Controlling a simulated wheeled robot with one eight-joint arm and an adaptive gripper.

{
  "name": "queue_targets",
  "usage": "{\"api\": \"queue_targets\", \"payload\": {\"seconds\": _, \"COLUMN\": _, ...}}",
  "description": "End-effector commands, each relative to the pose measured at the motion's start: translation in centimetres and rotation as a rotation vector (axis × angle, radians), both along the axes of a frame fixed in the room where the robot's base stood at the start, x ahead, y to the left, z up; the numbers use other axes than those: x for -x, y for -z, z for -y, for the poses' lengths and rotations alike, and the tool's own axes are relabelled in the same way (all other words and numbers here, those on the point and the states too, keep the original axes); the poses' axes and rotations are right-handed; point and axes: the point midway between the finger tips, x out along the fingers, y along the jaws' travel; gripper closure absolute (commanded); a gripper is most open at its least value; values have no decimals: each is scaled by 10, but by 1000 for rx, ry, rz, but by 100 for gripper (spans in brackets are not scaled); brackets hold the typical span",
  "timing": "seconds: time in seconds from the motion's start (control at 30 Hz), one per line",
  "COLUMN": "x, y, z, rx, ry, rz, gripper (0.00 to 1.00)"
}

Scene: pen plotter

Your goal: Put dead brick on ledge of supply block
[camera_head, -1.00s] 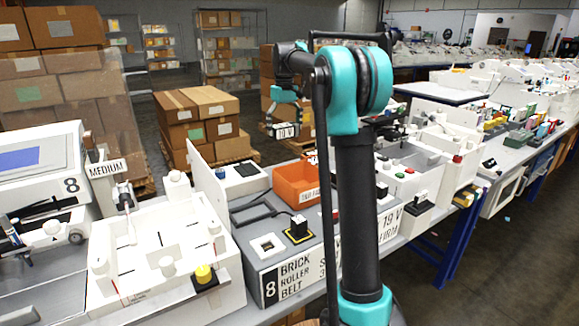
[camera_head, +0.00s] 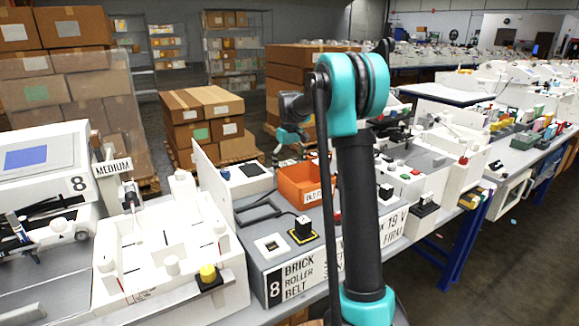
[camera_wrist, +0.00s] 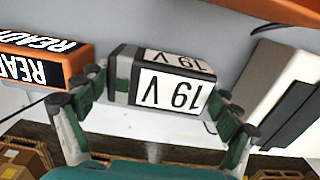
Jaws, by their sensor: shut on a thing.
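The brick (camera_wrist: 170,88) is a dark block with white "19 V" labels. In the wrist view my gripper (camera_wrist: 160,102) is shut on it, with green pads at its two ends. In the head view my gripper (camera_head: 292,140) is raised behind the bench, partly behind my own arm, and I cannot make out the brick there.
In the wrist view a black and orange "READY" sign (camera_wrist: 42,68) is left of the brick, and a white and black part (camera_wrist: 290,90) is close on the right.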

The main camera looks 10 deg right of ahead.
Motion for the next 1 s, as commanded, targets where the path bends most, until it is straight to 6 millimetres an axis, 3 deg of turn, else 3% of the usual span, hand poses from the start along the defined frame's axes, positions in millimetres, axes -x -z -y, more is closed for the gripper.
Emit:
{"api": "queue_targets", "payload": {"seconds": 0.3, "x": 0, "y": 2, "z": 0, "rx": 0, "ry": 0, "rz": 0, "gripper": 51}}
{"api": "queue_targets", "payload": {"seconds": 0.33, "x": 0, "y": 3, "z": 0, "rx": 0, "ry": 0, "rz": 0, "gripper": 9}}
{"api": "queue_targets", "payload": {"seconds": 0.4, "x": 0, "y": 2, "z": 0, "rx": 0, "ry": 0, "rz": 0, "gripper": 0}}
{"api": "queue_targets", "payload": {"seconds": 0.8, "x": 0, "y": 0, "z": 0, "rx": 0, "ry": 0, "rz": 0, "gripper": 0}}
{"api": "queue_targets", "payload": {"seconds": 1.0, "x": 0, "y": -26, "z": 0, "rx": 0, "ry": 0, "rz": 0, "gripper": 0}}
